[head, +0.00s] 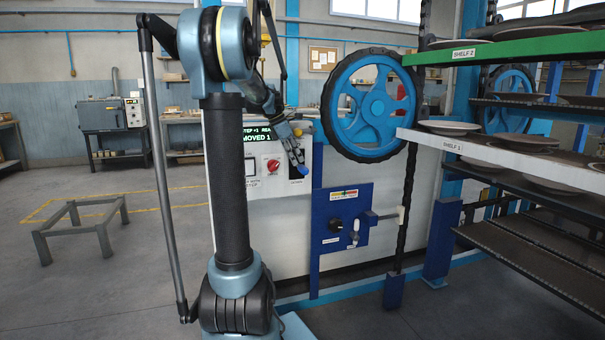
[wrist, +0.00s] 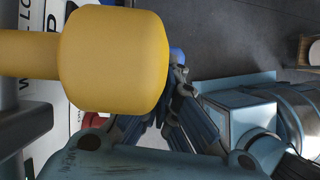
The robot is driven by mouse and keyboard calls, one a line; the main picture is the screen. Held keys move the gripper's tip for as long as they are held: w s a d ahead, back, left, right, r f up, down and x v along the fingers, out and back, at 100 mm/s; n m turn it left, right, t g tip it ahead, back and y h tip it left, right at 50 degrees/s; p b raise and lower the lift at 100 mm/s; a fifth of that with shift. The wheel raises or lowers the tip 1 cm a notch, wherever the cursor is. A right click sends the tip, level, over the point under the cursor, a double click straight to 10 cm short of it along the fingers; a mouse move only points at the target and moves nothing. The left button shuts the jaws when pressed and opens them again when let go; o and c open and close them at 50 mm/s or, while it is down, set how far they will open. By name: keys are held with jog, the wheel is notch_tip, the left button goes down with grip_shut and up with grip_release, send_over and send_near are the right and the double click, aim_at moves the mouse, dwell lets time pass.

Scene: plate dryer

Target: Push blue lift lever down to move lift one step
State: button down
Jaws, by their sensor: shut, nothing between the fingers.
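The blue lift lever's knob (head: 303,172) shows low at the front of the white control panel (head: 262,182), just below the tips of my gripper (head: 298,158). In the wrist view the blue knob (wrist: 177,55) shows at the fingertips of my gripper (wrist: 176,72), partly hidden behind them. My fingers are closed together and point down at the knob; whether they touch it I cannot tell. The green display (head: 262,138) above reads in part "STEP +1" and "MOVED 1"; my arm hides some of it.
A yellow knob (wrist: 115,58) stands large and close beside my gripper in the wrist view. A red knob (head: 272,165) is on the panel. The blue handwheel (head: 368,105) and shelves with plates (head: 545,143) stand to the right.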

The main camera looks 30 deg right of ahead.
aim_at(301, 168)
jog(key=shift+x, duration=1.2)
